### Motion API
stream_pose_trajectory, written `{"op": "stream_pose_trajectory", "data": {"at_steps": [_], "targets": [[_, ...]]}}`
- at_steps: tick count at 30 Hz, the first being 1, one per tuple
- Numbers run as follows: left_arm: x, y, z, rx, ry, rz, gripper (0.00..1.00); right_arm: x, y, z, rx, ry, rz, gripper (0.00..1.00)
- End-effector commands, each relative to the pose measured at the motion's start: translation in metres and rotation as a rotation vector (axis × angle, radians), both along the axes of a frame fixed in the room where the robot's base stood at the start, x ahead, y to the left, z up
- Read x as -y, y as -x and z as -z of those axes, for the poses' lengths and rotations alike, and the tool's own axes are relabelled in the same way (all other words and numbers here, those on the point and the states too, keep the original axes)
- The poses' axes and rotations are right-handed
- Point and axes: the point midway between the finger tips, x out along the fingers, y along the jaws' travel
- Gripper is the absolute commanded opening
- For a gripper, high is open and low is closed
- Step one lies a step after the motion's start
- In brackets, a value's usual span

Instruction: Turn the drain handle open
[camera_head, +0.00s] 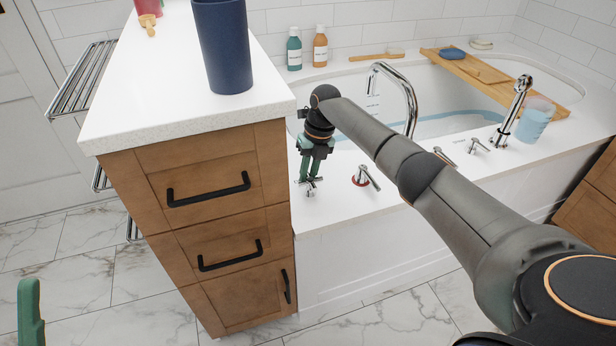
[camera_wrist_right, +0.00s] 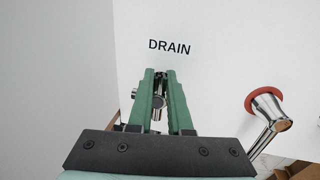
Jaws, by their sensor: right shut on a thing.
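The drain handle (camera_head: 312,190) is a small chrome handle with a crossbar on the white tub deck, beside the wooden cabinet. It also shows in the right wrist view (camera_wrist_right: 158,103), below the black word DRAIN (camera_wrist_right: 169,47) on the deck. My right gripper (camera_head: 307,180) points down at it, its green fingers (camera_wrist_right: 161,76) shut on the handle, with chrome showing between and beside them. The fingers hide part of the handle. Of my left gripper, only one green finger (camera_head: 30,312) shows at the lower left, away from the tub.
A chrome lever with a red ring (camera_head: 362,178) stands just right of the drain handle. Other chrome levers (camera_head: 477,145) and the tall spout (camera_head: 408,95) are farther along. The wooden cabinet (camera_head: 200,215) with a dark blue cup (camera_head: 222,48) is close on the left.

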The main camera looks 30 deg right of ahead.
Motion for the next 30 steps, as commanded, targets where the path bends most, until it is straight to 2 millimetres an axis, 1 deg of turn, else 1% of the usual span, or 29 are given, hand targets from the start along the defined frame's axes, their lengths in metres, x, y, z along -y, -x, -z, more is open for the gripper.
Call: {"op": "stream_pose_trajectory", "data": {"at_steps": [8,9,16,22,25,28,30], "targets": [[0.0,0.0,0.0,0.0,-0.002,0.001,0.5,-0.001,0.001,0.001,-0.003,-0.001,-0.004,0.0],[0.0,0.0,0.0,0.0,-0.002,0.001,0.5,-0.001,0.001,0.001,-0.003,-0.001,-0.004,0.21],[0.0,0.0,0.0,-0.001,-0.002,0.0,0.5,-0.001,0.0,0.0,-0.002,0.0,-0.001,0.47],[0.0,0.0,0.0,0.0,-0.004,-0.001,0.5,0.0,0.0,0.0,-0.001,0.0,0.0,0.47],[0.0,0.0,-0.001,0.001,-0.004,-0.002,0.5,0.0,0.0,-0.003,0.0,0.0,0.0,0.47],[0.0,0.0,-0.006,0.003,-0.009,-0.004,0.5,0.002,0.0,-0.014,0.0,0.0,0.0,0.47],[0.0,0.0,-0.011,0.007,-0.014,-0.009,0.5,0.004,0.0,-0.026,0.002,-0.001,0.0,0.47]]}}
